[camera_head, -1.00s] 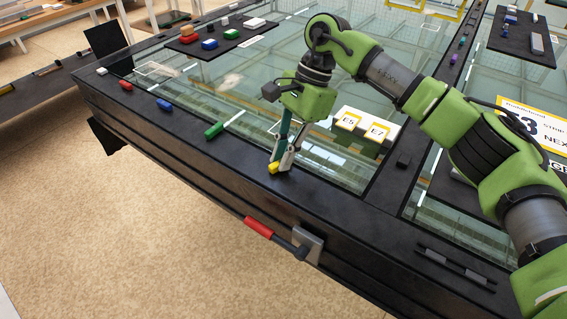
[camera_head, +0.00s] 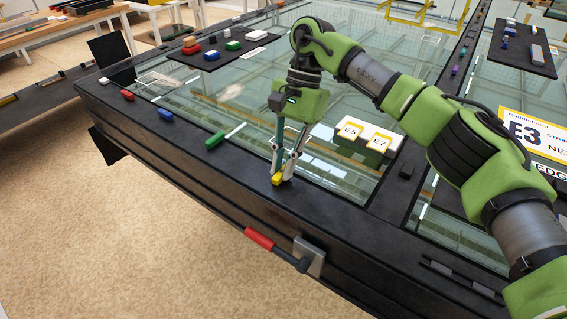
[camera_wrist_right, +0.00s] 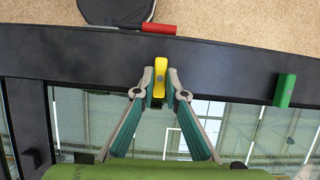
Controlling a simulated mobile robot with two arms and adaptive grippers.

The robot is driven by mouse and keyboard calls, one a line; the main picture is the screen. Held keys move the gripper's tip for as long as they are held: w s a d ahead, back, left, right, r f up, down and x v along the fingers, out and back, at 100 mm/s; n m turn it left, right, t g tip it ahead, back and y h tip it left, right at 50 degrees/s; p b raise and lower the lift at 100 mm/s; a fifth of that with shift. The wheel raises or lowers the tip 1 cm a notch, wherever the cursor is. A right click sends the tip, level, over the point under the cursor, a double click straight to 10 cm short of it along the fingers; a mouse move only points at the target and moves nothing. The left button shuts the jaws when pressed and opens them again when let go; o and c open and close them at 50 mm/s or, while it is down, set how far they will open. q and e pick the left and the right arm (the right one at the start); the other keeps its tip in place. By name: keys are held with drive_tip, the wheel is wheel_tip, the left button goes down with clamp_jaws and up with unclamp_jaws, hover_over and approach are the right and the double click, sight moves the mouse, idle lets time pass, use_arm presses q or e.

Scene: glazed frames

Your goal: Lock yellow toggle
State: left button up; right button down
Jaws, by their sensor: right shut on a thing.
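The yellow toggle (camera_head: 277,179) sits on the black frame edge of the glazed table. In the right wrist view the yellow toggle (camera_wrist_right: 160,77) stands between the two fingertips, its long side pointing away from the gripper across the frame. My right gripper (camera_head: 283,172) reaches down from above and is shut on the toggle; it also shows in the right wrist view (camera_wrist_right: 159,88). The fingers hide part of the toggle's sides. My left gripper is in neither current view.
A green toggle (camera_head: 215,140) lies left along the same edge, with blue (camera_head: 165,114), red (camera_head: 127,95) and white (camera_head: 103,81) ones farther along. A red-handled lever (camera_head: 259,239) sticks out from the frame's side below. Labelled blocks (camera_head: 364,137) stand behind the gripper.

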drive_tip(key=c, duration=2.1)
unclamp_jaws()
drive_tip(key=shift+w+r, duration=0.1)
drive_tip(key=v, duration=1.2)
